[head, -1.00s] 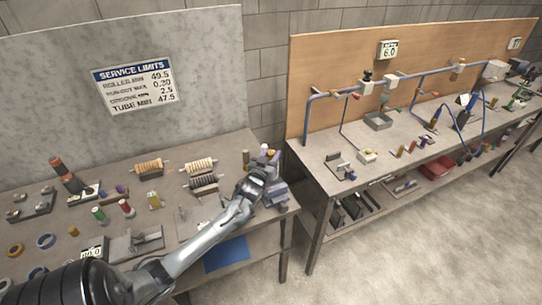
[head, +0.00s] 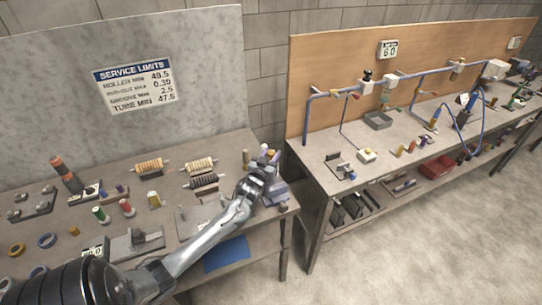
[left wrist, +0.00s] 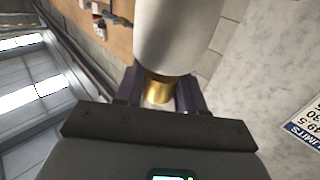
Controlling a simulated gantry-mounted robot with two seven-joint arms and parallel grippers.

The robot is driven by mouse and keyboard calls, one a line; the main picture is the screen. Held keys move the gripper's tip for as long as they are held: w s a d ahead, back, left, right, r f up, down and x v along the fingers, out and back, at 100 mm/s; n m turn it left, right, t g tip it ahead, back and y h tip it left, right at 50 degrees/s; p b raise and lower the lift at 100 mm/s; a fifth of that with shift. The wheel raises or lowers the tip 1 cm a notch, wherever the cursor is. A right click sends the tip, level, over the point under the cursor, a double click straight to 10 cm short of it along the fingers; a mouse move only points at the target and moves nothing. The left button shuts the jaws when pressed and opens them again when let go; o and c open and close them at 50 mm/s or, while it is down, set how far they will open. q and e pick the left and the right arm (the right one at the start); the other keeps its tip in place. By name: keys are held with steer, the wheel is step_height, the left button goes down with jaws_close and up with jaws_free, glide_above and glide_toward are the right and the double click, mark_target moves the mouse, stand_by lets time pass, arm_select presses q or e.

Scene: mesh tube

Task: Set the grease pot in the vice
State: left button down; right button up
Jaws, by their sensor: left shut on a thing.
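My left gripper (head: 266,160) is at the right end of the near bench, above a blue-grey block that looks like the vice (head: 279,194). It is shut on a pale cylinder with a gold band, which I take as the grease pot (left wrist: 172,35). In the left wrist view the pot lies between the dark purple fingers of the gripper (left wrist: 160,92). In the head view only a small pale part of the pot shows at the fingertips. The arm and hand partly hide the vice, and I cannot tell whether the pot touches it. My right gripper is out of view.
The near bench holds spring-like rollers (head: 200,165), a small tan cylinder (head: 246,157), a grey fixture (head: 137,241) and several small parts. A gap separates it from the second bench (head: 325,188) on the right. A wall panel with a service limits sign (head: 135,84) stands behind.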

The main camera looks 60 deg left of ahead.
arm_select(q)
steer(key=shift+f, duration=0.3)
steer(key=shift+f+b, duration=0.4)
steer(key=shift+f, duration=0.05)
stand_by(0.6)
steer(key=shift+f+b, duration=0.3)
steer(key=shift+f, duration=0.2)
stand_by(0.3)
steer(key=shift+f+b, duration=0.8)
steer(key=shift+f, duration=0.65)
stand_by(1.0)
steer(key=c, duration=0.6)
jaws_free()
